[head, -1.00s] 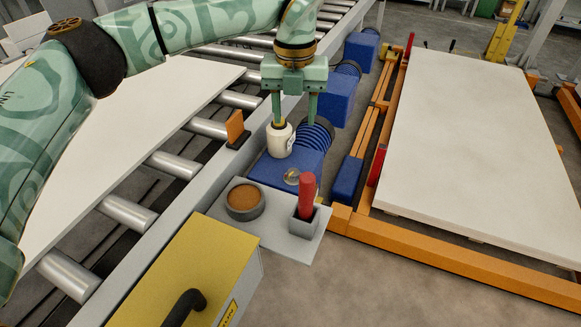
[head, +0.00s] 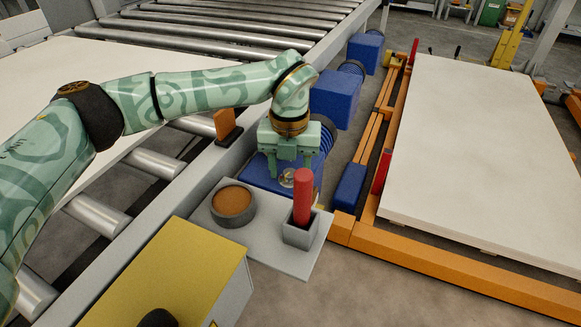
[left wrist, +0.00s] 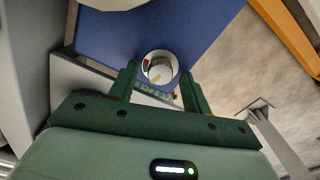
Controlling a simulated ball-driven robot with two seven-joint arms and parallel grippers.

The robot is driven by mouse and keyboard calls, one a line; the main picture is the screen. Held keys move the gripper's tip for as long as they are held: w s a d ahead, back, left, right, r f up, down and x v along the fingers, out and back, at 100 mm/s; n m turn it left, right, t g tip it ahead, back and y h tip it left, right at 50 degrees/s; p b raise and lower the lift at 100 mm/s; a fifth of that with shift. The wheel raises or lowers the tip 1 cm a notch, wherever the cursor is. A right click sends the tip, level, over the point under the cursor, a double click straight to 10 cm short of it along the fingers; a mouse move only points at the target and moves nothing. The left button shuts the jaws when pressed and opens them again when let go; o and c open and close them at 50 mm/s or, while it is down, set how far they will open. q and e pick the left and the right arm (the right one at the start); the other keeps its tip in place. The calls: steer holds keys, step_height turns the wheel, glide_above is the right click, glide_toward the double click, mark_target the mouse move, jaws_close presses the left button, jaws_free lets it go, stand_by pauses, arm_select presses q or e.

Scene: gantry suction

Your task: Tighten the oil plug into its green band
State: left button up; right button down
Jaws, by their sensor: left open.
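The oil plug (head: 287,178) is a small round metallic disc on the blue gearbox (head: 257,174). In the left wrist view, the plug (left wrist: 159,72) shows a pale rim, a grey centre with a yellow mark, and a small red patch at the upper left. I cannot clearly tell the green band. My left gripper (head: 290,172) is open, pointing down over the plug. In the left wrist view its fingers (left wrist: 158,80) stand on either side of the plug with gaps; whether they touch it I cannot tell. My right gripper is not in view.
A grey shelf in front holds a round brown-filled cup (head: 233,203) and a red-handled tool (head: 303,197) standing in a square holder (head: 300,229), close to my left gripper. A yellow-topped box (head: 165,270) is nearer. The roller conveyor (head: 150,165) lies left, orange framing (head: 450,268) right.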

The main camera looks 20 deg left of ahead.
mark_target(290, 172)
arm_select(q)
steer(key=c, duration=1)
steer(key=shift+r, duration=0.15)
steer(key=m+p, duration=0.2)
steer(key=p, duration=0.1)
steer(key=m+p, duration=0.2)
steer(key=p, duration=0.1)
steer(key=shift+r, duration=0.4)
steer(key=shift+f+m+p, duration=0.15)
steer(key=shift+m+p, duration=0.2)
steer(key=shift+m, duration=0.05)
steer(key=shift+f, duration=0.35)
steer(key=o, duration=1)
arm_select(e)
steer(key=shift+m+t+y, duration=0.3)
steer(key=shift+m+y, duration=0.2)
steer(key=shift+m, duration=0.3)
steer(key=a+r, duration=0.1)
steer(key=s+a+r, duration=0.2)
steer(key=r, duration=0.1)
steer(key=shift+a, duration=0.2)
